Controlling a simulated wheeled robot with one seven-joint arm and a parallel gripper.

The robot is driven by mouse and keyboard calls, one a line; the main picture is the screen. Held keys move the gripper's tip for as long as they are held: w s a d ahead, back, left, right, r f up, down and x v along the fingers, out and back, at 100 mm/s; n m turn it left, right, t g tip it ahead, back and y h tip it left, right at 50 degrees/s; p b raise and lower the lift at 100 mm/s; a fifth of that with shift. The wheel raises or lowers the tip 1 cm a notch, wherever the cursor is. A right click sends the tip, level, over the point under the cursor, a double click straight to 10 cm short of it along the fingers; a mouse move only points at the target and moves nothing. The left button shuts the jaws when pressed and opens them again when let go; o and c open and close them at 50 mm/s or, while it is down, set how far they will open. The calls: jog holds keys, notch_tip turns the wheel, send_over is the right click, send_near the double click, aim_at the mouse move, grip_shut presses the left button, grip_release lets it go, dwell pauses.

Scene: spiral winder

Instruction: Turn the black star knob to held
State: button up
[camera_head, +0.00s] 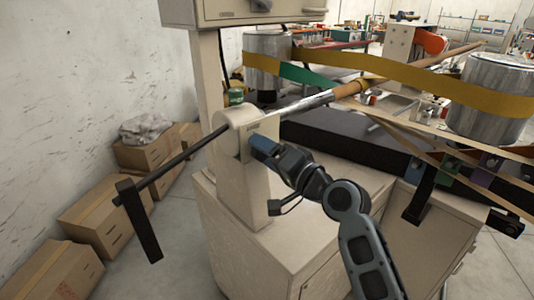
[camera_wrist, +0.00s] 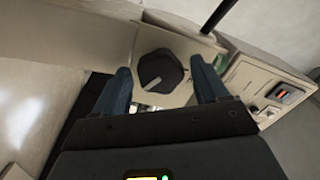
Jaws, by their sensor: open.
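The black star knob (camera_wrist: 161,70) shows in the wrist view as a dark rounded knob with a light pointer line. It sits on a beige plate (camera_wrist: 177,98) of the winder. My gripper (camera_wrist: 165,78) is open, with one blue-grey finger on each side of the knob; a gap shows on both sides. I cannot tell how far the knob lies beyond the fingertips. In the head view my gripper (camera_head: 262,150) is against the side of the beige post (camera_head: 256,185), and the knob is hidden there.
A dark rod (camera_head: 185,155) with a hanging black bar (camera_head: 139,222) sticks out left of the post. Yellow belts (camera_head: 400,72) wrap two metal drums (camera_head: 492,95) at right. Cardboard boxes (camera_head: 95,222) stand by the left wall. A control panel (camera_wrist: 270,100) shows at right in the wrist view.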

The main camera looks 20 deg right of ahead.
jog(key=shift+s, duration=0.1)
jog(key=b+v, duration=0.1)
jog(key=v, duration=0.6)
jog(key=shift+s, duration=0.3)
jog(key=shift+d, duration=0.1)
jog(key=s+f+n+g+h, duration=0.1)
jog(key=s+f+h, duration=0.2)
jog(key=s+f, duration=0.55)
jog(key=s+f+g+h, duration=0.15)
jog(key=s+f, duration=0.35)
jog(key=s, duration=0.6)
jog(key=s+a+r+n, duration=0.1)
jog(key=s+r+n, duration=0.1)
jog(key=s, duration=0.9)
jog(key=s+a+r+n+h, duration=0.1)
jog(key=s+n, duration=0.4)
jog(key=s, duration=0.7)
jog(key=shift+a+r+n, duration=0.2)
jog(key=shift+r+n, duration=0.1)
jog(key=shift+r, duration=0.45)
